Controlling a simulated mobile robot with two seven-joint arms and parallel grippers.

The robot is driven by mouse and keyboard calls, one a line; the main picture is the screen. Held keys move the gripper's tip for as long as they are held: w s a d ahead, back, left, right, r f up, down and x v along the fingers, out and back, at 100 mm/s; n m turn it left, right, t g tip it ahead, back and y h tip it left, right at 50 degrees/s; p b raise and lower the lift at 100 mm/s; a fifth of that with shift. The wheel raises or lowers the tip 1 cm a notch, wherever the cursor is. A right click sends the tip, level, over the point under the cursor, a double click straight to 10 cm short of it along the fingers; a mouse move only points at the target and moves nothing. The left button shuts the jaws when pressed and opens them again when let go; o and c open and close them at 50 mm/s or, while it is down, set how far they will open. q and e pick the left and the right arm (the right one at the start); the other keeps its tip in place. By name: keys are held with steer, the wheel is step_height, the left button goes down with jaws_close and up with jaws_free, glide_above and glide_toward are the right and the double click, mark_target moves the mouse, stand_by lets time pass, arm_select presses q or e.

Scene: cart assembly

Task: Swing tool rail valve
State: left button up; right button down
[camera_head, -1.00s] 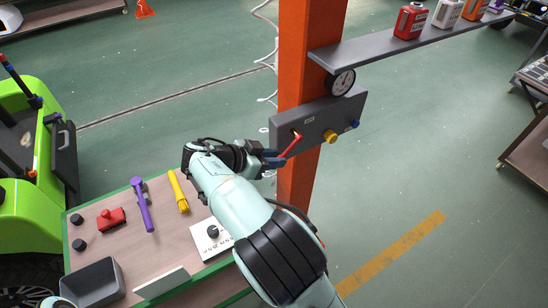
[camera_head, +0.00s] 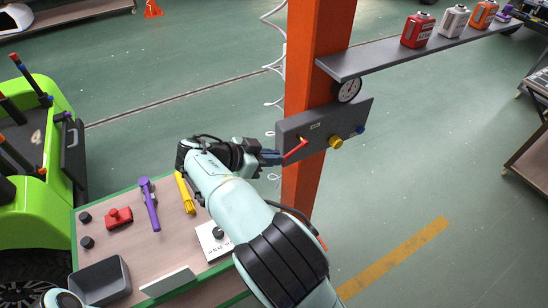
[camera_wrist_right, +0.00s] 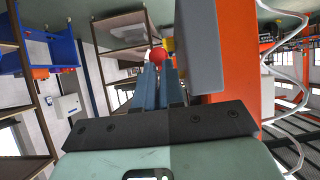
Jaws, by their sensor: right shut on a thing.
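The tool rail valve is a red lever (camera_head: 295,151) on the front of a grey panel (camera_head: 318,122), which is fixed to an orange post. My right gripper (camera_head: 278,158) reaches the lever from the left and is shut on its free end. In the right wrist view the two blue fingers (camera_wrist_right: 159,72) close together at the lever's round red end (camera_wrist_right: 157,56). The lever slants down and left from its pivot. A yellow knob (camera_head: 335,142) and a blue knob (camera_head: 360,129) sit on the panel to the right. My left gripper is not in view.
The orange post (camera_head: 318,40) rises behind the panel, with a round gauge (camera_head: 347,89) above it. A grey shelf (camera_head: 390,55) holds several bottles. The workbench (camera_head: 140,262) at lower left carries tools and a grey bin (camera_head: 101,281). A green vehicle (camera_head: 40,190) stands at the left.

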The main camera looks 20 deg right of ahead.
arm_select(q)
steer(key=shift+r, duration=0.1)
arm_select(e)
steer(key=shift+r, duration=0.2)
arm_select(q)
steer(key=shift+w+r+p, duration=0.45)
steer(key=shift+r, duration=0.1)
arm_select(e)
steer(key=shift+a+r, duration=0.15)
steer(key=shift+r, duration=0.4)
steer(key=shift+a+r, duration=0.15)
steer(key=shift+r, duration=0.35)
steer(key=c, duration=1.8)
jaws_free()
steer(key=o, duration=0.4)
steer(key=shift+o, duration=0.2)
